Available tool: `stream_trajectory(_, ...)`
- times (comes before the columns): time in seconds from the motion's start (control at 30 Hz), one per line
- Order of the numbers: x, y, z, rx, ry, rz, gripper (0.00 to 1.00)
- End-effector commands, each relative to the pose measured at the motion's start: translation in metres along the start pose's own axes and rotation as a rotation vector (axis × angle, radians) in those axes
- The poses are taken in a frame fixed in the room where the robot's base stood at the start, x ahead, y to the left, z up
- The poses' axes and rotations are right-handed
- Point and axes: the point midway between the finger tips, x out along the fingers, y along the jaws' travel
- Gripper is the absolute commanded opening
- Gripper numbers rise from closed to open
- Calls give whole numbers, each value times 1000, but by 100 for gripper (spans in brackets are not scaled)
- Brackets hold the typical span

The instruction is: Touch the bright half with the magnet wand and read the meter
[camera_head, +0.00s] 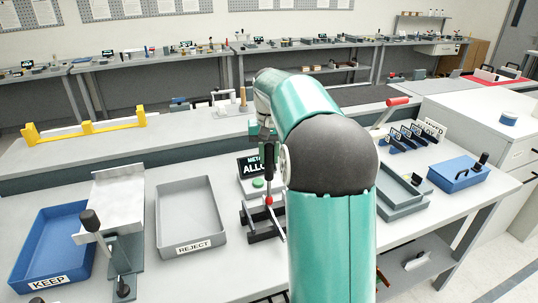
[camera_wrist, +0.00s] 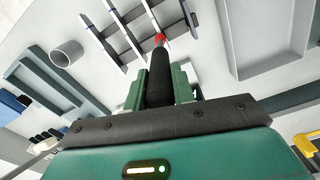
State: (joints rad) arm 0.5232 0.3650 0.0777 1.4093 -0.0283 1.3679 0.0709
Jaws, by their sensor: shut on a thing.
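My gripper (camera_head: 267,138) is shut on the black handle of the magnet wand (camera_head: 269,160). In the wrist view, the green fingers of my gripper (camera_wrist: 160,92) clasp the wand (camera_wrist: 160,75) from both sides. The wand points down, and its red tip is over the black stand (camera_head: 250,221). In the wrist view, thin silver bars (camera_wrist: 126,29) cross the dark rails by the tip. I cannot tell whether the tip touches a bar, or which half is bright. The meter (camera_head: 254,168) stands just behind, its lit screen partly hidden by the wand and my arm.
A grey REJECT tray (camera_head: 190,248) and a blue KEEP tray (camera_head: 49,279) stand to the left, with a silver plate on a stand (camera_head: 120,205) between them. A blue box (camera_head: 457,180) is at the right. My arm hides the bench middle.

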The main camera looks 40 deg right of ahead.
Motion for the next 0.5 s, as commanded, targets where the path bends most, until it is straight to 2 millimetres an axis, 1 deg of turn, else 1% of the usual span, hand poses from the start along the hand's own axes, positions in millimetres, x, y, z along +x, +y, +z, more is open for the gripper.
stream_trajectory(0.37,2,0,0,0,-3,0,2)
stream_trajectory(0.5,-5,0,0,0,-1,0,2)
